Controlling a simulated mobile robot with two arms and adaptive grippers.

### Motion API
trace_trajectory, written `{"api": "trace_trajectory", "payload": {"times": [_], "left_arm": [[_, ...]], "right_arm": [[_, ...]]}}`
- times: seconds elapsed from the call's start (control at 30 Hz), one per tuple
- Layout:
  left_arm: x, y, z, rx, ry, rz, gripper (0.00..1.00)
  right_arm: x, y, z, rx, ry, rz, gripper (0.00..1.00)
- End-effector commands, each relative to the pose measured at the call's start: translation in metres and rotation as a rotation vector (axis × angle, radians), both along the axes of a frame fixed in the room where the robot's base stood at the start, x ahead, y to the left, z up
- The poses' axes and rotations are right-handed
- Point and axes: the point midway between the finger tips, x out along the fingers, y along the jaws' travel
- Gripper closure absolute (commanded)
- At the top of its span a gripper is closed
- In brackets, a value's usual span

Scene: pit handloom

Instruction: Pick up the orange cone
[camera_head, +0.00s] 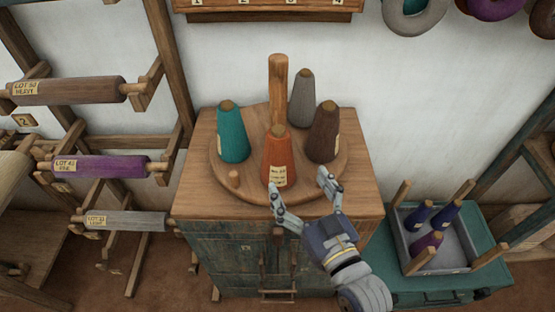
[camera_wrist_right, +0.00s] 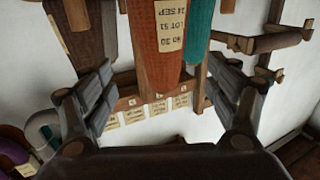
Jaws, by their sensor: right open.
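The orange cone (camera_head: 277,157) stands upright at the front of a round wooden turntable (camera_head: 318,189), with a paper label low on its side. In the right wrist view the orange cone (camera_wrist_right: 157,50) appears upside down between the finger sides, its label readable in part. My right gripper (camera_head: 299,185) is open and empty, in front of the cone and a little to its right. Its left finger is near the cone's base; I cannot tell whether it touches. My left gripper is not in view.
On the turntable stand a teal cone (camera_head: 233,133), a brown cone (camera_head: 324,133), a grey cone (camera_head: 302,98) and a central wooden post (camera_head: 278,80). A grey crate (camera_head: 458,252) with several cones stands lower right.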

Motion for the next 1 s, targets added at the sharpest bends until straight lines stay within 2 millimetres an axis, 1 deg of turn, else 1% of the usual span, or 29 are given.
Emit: {"api": "trace_trajectory", "payload": {"times": [0.13, 0.3, 0.4, 0.63, 0.83, 1.0], "left_arm": [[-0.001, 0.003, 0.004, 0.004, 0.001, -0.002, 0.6], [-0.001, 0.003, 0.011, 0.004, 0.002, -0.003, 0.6], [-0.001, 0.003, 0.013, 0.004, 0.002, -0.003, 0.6], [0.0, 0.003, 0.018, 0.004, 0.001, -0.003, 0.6], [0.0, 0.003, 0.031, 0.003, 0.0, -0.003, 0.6], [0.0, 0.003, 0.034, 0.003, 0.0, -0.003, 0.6]], "right_arm": [[0.012, 0.006, 0.006, 0.009, -0.018, -0.002, 0.19], [0.035, 0.016, 0.006, 0.008, -0.016, -0.001, 0.19], [0.046, 0.02, 0.005, 0.006, -0.016, -0.001, 0.19], [0.058, 0.026, 0.006, 0.007, -0.014, -0.001, 0.19], [0.081, 0.039, 0.007, 0.006, -0.015, -0.001, 0.19], [0.096, 0.045, 0.005, 0.007, -0.013, 0.0, 0.19]]}}
